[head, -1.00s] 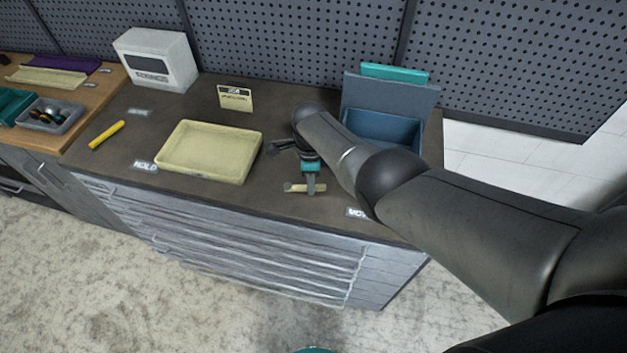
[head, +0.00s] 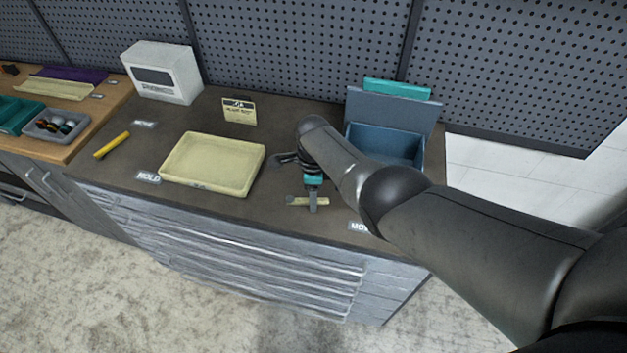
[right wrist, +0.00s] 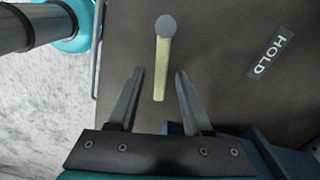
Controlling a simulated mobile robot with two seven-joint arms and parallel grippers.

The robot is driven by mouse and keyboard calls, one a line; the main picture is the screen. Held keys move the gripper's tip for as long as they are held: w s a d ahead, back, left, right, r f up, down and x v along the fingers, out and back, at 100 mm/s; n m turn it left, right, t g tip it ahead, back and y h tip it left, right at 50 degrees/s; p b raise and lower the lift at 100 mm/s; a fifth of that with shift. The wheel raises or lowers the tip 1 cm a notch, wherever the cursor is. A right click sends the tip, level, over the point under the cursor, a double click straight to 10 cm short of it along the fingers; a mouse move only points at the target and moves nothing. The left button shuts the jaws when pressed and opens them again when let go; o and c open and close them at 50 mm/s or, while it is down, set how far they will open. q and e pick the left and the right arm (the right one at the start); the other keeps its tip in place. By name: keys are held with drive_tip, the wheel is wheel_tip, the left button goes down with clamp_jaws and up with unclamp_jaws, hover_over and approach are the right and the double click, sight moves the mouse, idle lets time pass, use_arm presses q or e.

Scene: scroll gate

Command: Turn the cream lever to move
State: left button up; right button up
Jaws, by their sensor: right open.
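The cream lever (head: 296,201) lies flat near the front edge of the dark worktop, running left to right. In the right wrist view it is a cream bar (right wrist: 161,72) with a round grey knob or pivot at its upper end. My right gripper (head: 312,204) is over the lever, pointing down. Its open fingers (right wrist: 159,74) stand on both sides of the bar's lower end, with gaps on both sides. My left gripper is out of view.
A cream tray (head: 249,181) stands left of my right gripper. An open blue box (head: 410,143) stands behind my forearm. A small sign (head: 239,111), a white box (head: 184,75) and a yellow marker (head: 112,145) are farther left. A pegboard wall closes the back.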

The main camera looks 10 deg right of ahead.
drive_tip(key=shift+r+p, duration=0.35)
drive_tip(key=shift+r, duration=0.15)
wheel_tip(320, 180, up, 14)
drive_tip(key=p, duration=0.5)
drive_tip(key=shift+f, duration=0.15)
